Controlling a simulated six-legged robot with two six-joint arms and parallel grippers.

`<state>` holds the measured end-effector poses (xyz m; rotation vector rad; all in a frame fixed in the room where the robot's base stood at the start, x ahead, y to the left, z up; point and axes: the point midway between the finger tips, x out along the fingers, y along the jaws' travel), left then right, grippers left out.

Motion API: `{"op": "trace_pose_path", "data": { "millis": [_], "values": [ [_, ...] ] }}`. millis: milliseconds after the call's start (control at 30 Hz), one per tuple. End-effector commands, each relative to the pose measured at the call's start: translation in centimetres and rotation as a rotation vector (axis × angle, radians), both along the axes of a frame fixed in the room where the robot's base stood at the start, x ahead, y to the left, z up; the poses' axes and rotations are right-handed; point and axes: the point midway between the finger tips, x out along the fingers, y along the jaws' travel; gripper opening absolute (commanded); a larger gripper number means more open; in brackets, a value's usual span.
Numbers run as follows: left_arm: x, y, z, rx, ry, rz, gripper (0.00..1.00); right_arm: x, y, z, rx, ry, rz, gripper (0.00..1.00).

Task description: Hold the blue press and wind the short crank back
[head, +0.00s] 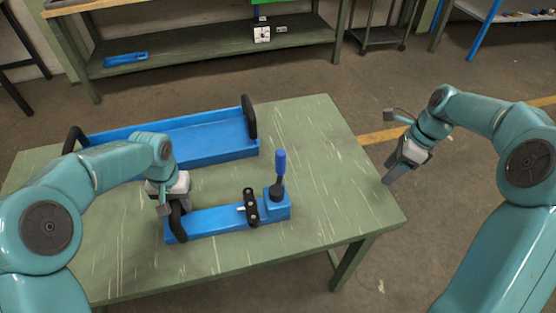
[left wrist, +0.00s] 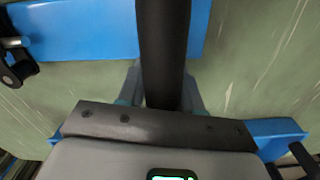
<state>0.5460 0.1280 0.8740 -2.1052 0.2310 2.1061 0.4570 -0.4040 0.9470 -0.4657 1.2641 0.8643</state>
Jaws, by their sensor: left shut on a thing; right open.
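The blue press (head: 215,220) lies on the green table, near its front edge. It has a black upright handle (head: 177,222) at its left end. My left gripper (head: 168,207) is shut on this handle, which shows as a dark bar (left wrist: 162,50) between the fingers in the left wrist view. A short black crank arm (head: 251,207) lies across the press toward its right. An upright blue grip (head: 281,167) on a black base stands at the right end. My right gripper (head: 391,177) is open and empty, out by the table's right edge, well apart from the press.
A blue tray (head: 200,140) with black end handles stands behind the press on the table (head: 330,180). The table's right part is clear. A shelf bench (head: 210,55) stands on the floor beyond.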

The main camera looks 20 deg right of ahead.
Motion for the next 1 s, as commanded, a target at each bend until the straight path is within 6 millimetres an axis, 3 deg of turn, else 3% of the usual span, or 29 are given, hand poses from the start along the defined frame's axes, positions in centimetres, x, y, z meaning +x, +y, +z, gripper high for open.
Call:
{"op": "trace_pose_path", "data": {
  "millis": [33,100,200,300,400,533,633,1000],
  "values": [
    [0.0,-0.1,0.0,0.000,0.000,-0.001,0.00,2.3,3.3,1.7,0.002,-0.033,0.067,0.55],
    [0.0,-0.1,0.0,0.000,-0.001,0.000,0.00,4.6,7.6,4.0,0.007,-0.071,0.141,0.55],
    [0.0,-0.1,0.0,-0.001,-0.001,0.000,0.00,6.6,13.2,6.9,0.016,-0.118,0.233,0.55],
    [0.0,-0.1,0.0,-0.001,-0.001,-0.001,0.00,7.5,17.7,9.3,0.025,-0.152,0.304,0.55],
    [0.0,-0.1,0.0,-0.001,-0.001,-0.001,0.00,7.8,20.7,10.8,0.031,-0.174,0.349,0.55],
    [0.0,-0.1,0.0,-0.001,-0.001,-0.001,0.00,7.9,22.5,11.4,0.035,-0.184,0.377,0.55],
    [0.0,-0.1,0.0,-0.001,-0.001,-0.001,0.00,8.0,23.1,10.5,0.036,-0.183,0.380,0.55],
    [0.0,-0.1,0.0,-0.001,0.000,-0.001,0.00,8.8,25.8,3.4,0.036,-0.184,0.379,0.55]
  ]
}}
